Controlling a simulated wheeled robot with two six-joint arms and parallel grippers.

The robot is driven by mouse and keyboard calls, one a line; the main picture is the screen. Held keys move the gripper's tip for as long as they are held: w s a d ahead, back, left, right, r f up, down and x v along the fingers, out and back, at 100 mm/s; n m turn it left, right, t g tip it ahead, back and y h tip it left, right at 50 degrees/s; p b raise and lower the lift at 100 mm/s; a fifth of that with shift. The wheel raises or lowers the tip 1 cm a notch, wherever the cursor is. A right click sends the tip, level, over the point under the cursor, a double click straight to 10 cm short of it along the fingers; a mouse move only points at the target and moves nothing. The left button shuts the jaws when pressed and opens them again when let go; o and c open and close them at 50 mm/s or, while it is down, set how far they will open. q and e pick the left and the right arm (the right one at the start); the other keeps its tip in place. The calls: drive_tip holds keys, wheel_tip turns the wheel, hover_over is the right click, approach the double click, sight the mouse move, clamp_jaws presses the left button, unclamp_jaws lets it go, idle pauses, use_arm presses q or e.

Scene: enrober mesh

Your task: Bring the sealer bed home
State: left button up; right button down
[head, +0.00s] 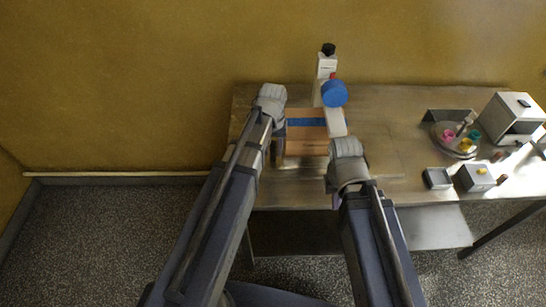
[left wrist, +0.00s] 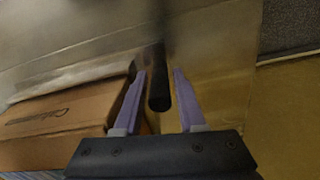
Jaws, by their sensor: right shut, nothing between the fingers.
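A brown carton (head: 306,146) with a blue stripe sits by a white sealer post (head: 326,68) with a blue roll (head: 334,93). The sealer bed cannot be told apart clearly around the carton. My left gripper (left wrist: 158,76) is open, its purple fingers either side of a black bar end (left wrist: 160,102), with visible gaps to it. The carton's side (left wrist: 65,120) is left of those fingers in the left wrist view. In the head view the left wrist (head: 271,96) is at the carton's left and hides its own fingers. My right gripper (head: 336,199) is shut and empty at the carton's lower right, mostly hidden by its wrist.
Bare tabletop lies between the carton and these.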

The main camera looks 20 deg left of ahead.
use_arm(q)
drive_tip(key=shift+f, duration=0.5)
drive_tip(key=shift+c, duration=0.3)
clamp_jaws()
idle(0.8)
